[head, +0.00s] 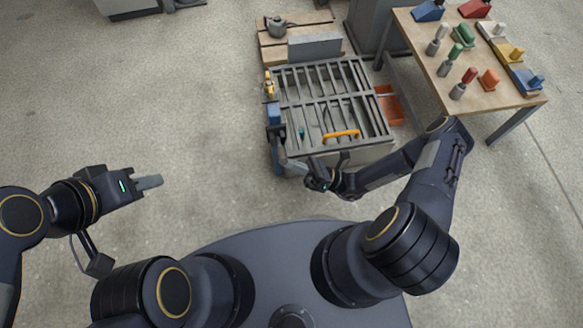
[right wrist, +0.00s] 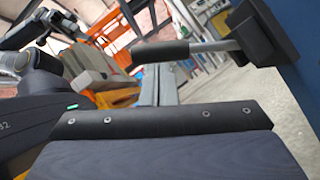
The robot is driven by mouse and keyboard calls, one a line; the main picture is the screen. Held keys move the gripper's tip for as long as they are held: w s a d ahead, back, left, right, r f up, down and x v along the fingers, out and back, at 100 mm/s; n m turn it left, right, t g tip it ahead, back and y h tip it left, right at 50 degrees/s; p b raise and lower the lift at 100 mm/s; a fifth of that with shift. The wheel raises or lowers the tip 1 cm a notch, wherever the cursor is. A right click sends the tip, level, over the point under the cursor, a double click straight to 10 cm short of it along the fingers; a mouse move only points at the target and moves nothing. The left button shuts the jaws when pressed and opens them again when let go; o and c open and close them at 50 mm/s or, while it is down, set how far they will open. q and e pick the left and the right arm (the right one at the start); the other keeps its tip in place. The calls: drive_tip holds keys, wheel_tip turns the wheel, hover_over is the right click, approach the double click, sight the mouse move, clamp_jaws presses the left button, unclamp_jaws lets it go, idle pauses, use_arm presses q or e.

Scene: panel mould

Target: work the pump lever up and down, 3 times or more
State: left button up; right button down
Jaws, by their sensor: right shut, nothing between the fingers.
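The blue pump (head: 274,115) is fixed to the left side of the slatted mould bench. In the right wrist view its lever (right wrist: 205,46) is a grey rod with a black grip (right wrist: 160,52), running out from a dark housing (right wrist: 262,35). My right gripper (head: 287,163) is at the bench's front left corner, near the pump. Its fingers are shut and empty. In the right wrist view the fingertips (right wrist: 156,75) are close to the black grip; I cannot tell whether they touch it. My left gripper (head: 152,182) is over bare floor at the left, away from the pump; its finger gap is hidden.
The slatted mould bench (head: 322,98) has an orange-yellow handle (head: 342,134) on its front part. An orange bin (head: 390,105) hangs at its right side. A wooden table (head: 430,60) with coloured parts stands at the right. The floor at the left is clear.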

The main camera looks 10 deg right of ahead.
idle(0.3)
drive_tip(key=f+b+v, duration=0.1)
drive_tip(key=v, duration=0.5)
drive_tip(key=s+a+f+b+v, duration=0.1)
drive_tip(key=v, duration=0.6)
drive_tip(key=shift+a, duration=0.3)
